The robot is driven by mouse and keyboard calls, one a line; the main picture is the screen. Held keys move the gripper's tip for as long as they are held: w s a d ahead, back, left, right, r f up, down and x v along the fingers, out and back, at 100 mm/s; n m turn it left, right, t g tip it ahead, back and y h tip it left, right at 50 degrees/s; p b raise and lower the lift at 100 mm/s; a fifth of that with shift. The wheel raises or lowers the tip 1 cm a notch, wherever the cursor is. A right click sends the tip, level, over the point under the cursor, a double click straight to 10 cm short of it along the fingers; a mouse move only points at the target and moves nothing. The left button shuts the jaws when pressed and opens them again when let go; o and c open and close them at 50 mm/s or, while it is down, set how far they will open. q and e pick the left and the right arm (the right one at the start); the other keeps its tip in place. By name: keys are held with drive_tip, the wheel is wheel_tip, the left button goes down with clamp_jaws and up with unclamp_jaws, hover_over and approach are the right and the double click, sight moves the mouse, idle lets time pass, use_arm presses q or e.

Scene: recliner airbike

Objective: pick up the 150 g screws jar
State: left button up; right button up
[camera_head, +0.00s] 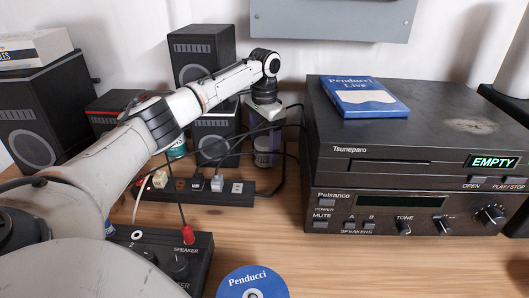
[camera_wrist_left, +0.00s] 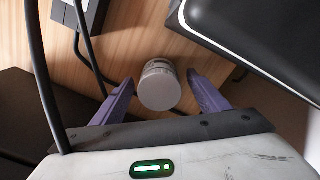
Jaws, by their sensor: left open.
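The screws jar (camera_wrist_left: 159,88) shows in the left wrist view as a round grey lid with a short pale side. It stands on the wooden desktop between the two purple fingers of my left gripper (camera_wrist_left: 161,79). The fingers are open, one on each side of the jar, with a small gap visible at the right. In the head view my left gripper (camera_head: 265,146) points down behind the power strip, left of the stereo. There the fingers and wrist largely hide the jar, and its label cannot be read. My right gripper is in neither view.
The stereo stack (camera_head: 415,150) with a blue Penducci Live case (camera_head: 364,97) stands close on the right. Dark speakers (camera_head: 201,50) stand behind and left. A power strip (camera_head: 205,192) with cables lies in front. A blue disc (camera_head: 252,284) lies on the clearer front desktop.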

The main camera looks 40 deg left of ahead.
use_arm(q)
drive_tip(key=shift+f, duration=0.6)
drive_tip(key=c, duration=1.3)
drive_tip(key=shift+r, duration=0.1)
drive_tip(key=shift+c, duration=0.2)
